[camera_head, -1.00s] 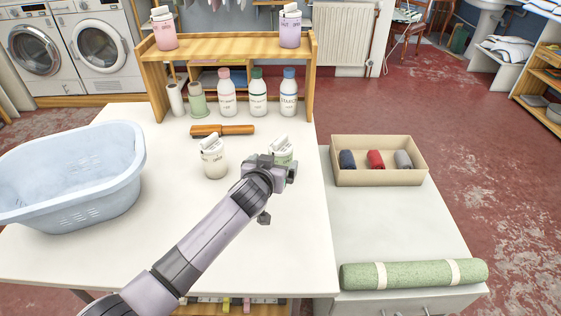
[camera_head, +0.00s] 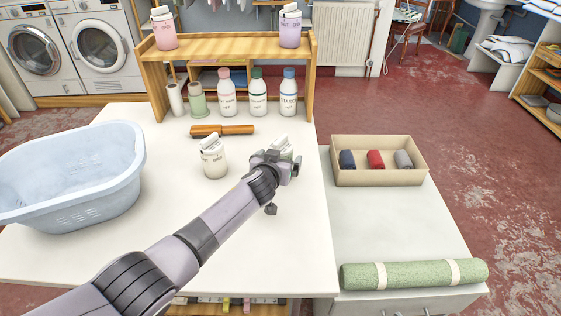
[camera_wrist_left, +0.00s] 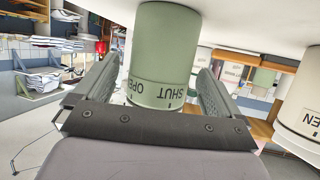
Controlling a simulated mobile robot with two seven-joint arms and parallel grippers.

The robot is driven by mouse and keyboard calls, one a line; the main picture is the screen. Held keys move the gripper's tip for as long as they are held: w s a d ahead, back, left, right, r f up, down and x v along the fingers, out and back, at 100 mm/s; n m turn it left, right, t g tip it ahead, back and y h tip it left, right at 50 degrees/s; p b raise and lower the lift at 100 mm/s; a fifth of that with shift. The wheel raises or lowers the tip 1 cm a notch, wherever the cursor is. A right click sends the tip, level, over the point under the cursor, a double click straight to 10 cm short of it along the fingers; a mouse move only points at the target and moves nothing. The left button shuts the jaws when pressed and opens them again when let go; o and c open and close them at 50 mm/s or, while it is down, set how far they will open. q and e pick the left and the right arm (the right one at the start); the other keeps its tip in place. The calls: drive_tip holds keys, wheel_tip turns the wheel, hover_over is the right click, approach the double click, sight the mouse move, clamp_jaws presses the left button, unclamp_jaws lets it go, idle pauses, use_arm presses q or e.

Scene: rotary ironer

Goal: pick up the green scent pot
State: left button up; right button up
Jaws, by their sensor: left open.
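The green scent pot (camera_wrist_left: 162,50) fills the middle of the left wrist view, with OPEN and SHUT lettering on its band. In the head view only a little of it (camera_head: 281,142) shows, behind my gripper. My left gripper (camera_head: 280,166) is open. In the left wrist view its two fingers stand on either side of the pot, with small gaps visible, so it is not clamped. My right gripper is not in view.
A cream scent pot (camera_head: 214,162) stands just left of the gripper. An orange-handled tool (camera_head: 222,130) and several bottles (camera_head: 257,95) are behind, by the wooden shelf (camera_head: 230,48). A blue basket (camera_head: 75,180) is left; a beige box (camera_head: 378,176) is right.

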sight(279, 142)
use_arm(q)
drive_tip(key=c, duration=1.2)
drive_tip(key=shift+o, duration=0.2)
drive_tip(key=shift+r, duration=0.1)
drive_tip(key=shift+r, duration=5)
drive_tip(key=shift+f, duration=0.1)
wheel_tip(279, 142, down, 7)
drive_tip(key=shift+s+r, duration=0.1)
drive_tip(key=shift+s, duration=0.05)
drive_tip(key=shift+f, duration=1.35)
